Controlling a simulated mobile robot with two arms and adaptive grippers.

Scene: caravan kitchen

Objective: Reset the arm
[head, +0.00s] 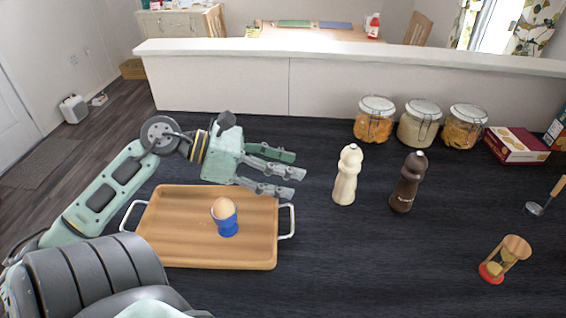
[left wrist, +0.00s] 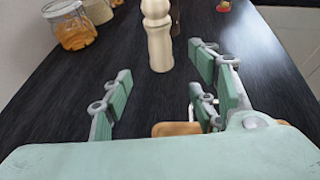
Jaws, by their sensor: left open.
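My left gripper (head: 284,171) is open and empty. It is above the far right corner of a wooden tray and points right. In the left wrist view, its fingers (left wrist: 165,98) are spread apart with nothing between them. A cream mill (head: 347,175) stands upright on the dark counter, to the right of the fingertips and apart from them. The cream mill also shows beyond the fingers in the left wrist view (left wrist: 158,38). My right gripper is in neither view.
The wooden tray (head: 170,225) holds an egg in a blue egg cup (head: 227,224). A dark mill (head: 407,183), several jars (head: 419,126), a red box (head: 516,146) and an hourglass (head: 504,260) stand to the right. The front middle counter is clear. A white ledge (head: 340,62) runs behind.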

